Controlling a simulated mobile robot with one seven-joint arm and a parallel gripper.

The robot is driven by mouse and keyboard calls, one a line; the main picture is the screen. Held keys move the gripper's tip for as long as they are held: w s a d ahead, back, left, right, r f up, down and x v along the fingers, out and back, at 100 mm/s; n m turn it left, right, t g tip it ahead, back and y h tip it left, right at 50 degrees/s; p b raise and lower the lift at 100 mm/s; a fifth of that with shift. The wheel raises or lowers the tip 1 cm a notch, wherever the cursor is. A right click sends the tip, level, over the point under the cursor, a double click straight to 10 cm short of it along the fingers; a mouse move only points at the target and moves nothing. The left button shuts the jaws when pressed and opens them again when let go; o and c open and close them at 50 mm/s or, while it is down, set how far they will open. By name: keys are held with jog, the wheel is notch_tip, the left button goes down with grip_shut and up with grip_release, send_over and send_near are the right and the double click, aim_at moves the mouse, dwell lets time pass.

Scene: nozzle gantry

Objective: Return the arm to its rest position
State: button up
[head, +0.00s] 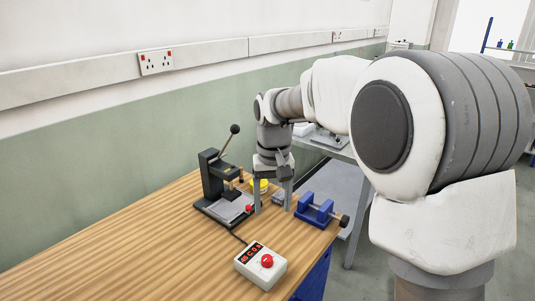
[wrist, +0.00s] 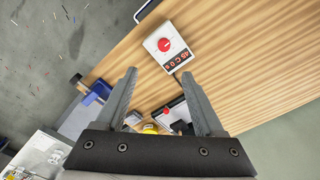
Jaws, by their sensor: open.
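My gripper (head: 273,194) points down over the right end of the wooden bench, between the black lever press and the blue vise. Its two grey fingers are apart, and nothing shows between them. In the wrist view my gripper (wrist: 162,100) is also open, with bench surface visible between the fingers. My white and grey arm reaches in from the right of the head view and bends down to the gripper. I cannot tell whether the fingertips touch anything.
A black lever press (head: 217,185) stands left of my gripper, with a yellow item (head: 260,186) behind the fingers. A blue vise (head: 314,209) sits right. A white control box (head: 261,265) with a red button is in front. The bench's left part (head: 120,250) is clear.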

jog(key=s+d+r+t, duration=0.3)
jog(key=s+d+r, duration=0.5)
jog(key=s, duration=0.4)
jog(key=s+d+f+m+t, duration=0.1)
jog(key=s+d, duration=0.4)
jog(key=s, duration=0.7)
jog(key=shift+f+m+t, duration=0.3)
jog(key=shift+f+t, duration=0.3)
jog(key=shift+f, duration=0.1)
